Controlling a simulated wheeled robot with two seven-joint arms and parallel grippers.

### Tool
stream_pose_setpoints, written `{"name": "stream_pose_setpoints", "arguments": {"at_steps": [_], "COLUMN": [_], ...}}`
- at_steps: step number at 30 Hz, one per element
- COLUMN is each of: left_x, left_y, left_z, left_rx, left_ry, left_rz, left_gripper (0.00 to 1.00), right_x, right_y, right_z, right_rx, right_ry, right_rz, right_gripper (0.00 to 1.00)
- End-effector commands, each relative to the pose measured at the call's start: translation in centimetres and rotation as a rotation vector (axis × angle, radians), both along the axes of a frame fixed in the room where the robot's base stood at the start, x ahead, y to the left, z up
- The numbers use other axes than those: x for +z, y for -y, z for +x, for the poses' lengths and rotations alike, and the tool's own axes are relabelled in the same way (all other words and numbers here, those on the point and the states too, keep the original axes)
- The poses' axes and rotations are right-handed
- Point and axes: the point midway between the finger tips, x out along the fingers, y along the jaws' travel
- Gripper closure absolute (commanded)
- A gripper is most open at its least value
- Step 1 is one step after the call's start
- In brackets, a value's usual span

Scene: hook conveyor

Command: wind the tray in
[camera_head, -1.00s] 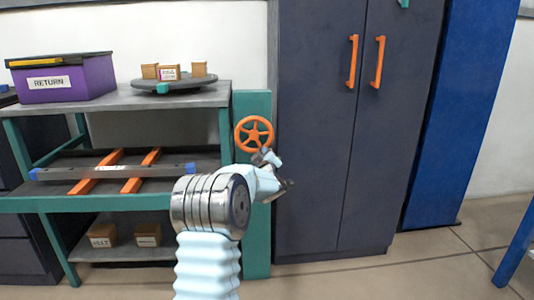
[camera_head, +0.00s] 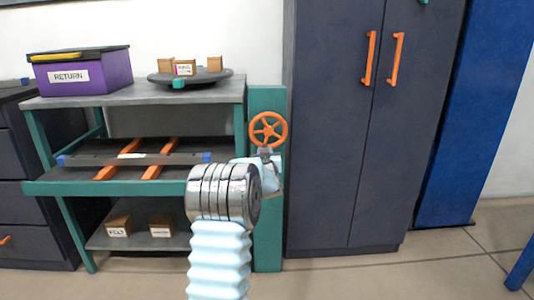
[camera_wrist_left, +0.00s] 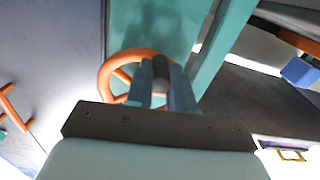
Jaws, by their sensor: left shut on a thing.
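An orange handwheel (camera_head: 268,129) is mounted on a teal upright panel at the right end of the shelf unit. My left gripper (camera_head: 266,152) is at the wheel's lower rim in the head view. In the left wrist view its fingers (camera_wrist_left: 164,85) are shut on the wheel's dark handle knob (camera_wrist_left: 162,68), with the orange rim behind. The tray (camera_head: 135,159) is a long dark piece with blue ends, lying across two orange rails on the middle shelf. My right gripper is not in view.
A purple RETURN bin (camera_head: 82,72) and a round turntable (camera_head: 205,77) with small boxes stand on the top shelf. Labelled boxes (camera_head: 118,226) sit on the lower shelf. A dark cabinet (camera_head: 330,190) with orange handles stands close to the wheel's right. Open floor lies in front.

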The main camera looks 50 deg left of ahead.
Motion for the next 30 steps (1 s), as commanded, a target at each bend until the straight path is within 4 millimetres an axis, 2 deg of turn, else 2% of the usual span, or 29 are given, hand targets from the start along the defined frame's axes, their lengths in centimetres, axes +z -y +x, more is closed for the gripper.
{"name": "stream_pose_setpoints", "arguments": {"at_steps": [16, 17, 21, 30], "left_x": [-0.14, -0.14, -0.08, 0.02], "left_y": [-0.1, -0.09, -0.09, 0.03], "left_z": [-0.13, -0.12, -0.12, -0.21], "left_rx": [0.0, 0.0, 0.0, 0.0], "left_ry": [-0.02, -0.02, -0.019, -0.017], "left_rz": [0.012, 0.012, 0.013, 0.013], "left_gripper": [1.0, 0.73, 0.52, 0.52], "right_x": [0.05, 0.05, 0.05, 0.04], "right_y": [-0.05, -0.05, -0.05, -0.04], "right_z": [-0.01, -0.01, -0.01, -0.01], "right_rx": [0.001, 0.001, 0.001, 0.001], "right_ry": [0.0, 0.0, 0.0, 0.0], "right_rz": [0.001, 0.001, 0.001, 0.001], "right_gripper": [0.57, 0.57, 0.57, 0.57]}}
